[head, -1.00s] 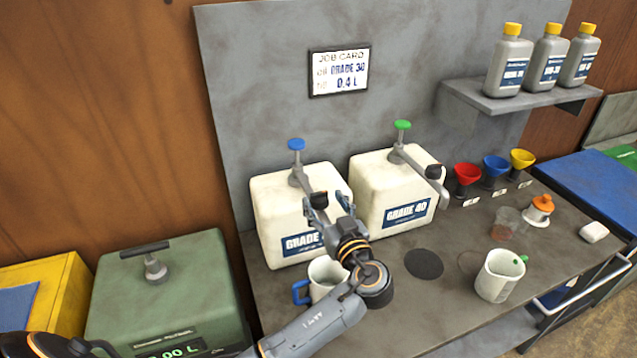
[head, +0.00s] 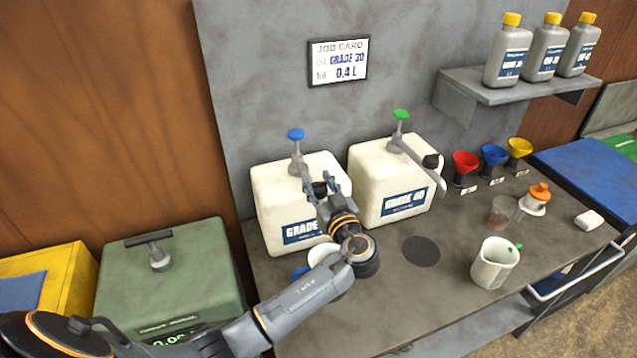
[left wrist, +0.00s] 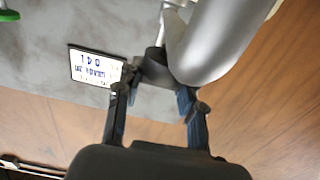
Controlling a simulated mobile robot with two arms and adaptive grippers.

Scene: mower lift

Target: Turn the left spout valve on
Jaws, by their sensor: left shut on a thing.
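The left white container (head: 270,206), labelled GRADE with the rest hidden, carries a grey spout post with a blue top (head: 296,134). My left gripper (head: 324,187) is at this spout in front of the container. It is shut on the dark valve knob, which shows between the fingers in the left wrist view (left wrist: 155,68). The big grey spout tube (left wrist: 215,40) fills the upper right there. My gripper hides most of the valve in the head view, so its turn angle cannot be told. My right gripper is not in view.
A jug with a blue handle (head: 318,254) stands below, mostly behind my left arm. The GRADE 40 container (head: 385,170) with a green top is close on the right. A white jug (head: 494,263) and a dark round pad (head: 421,251) are on the bench. The job card (head: 339,60) reads GRADE 30, 0.4 L.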

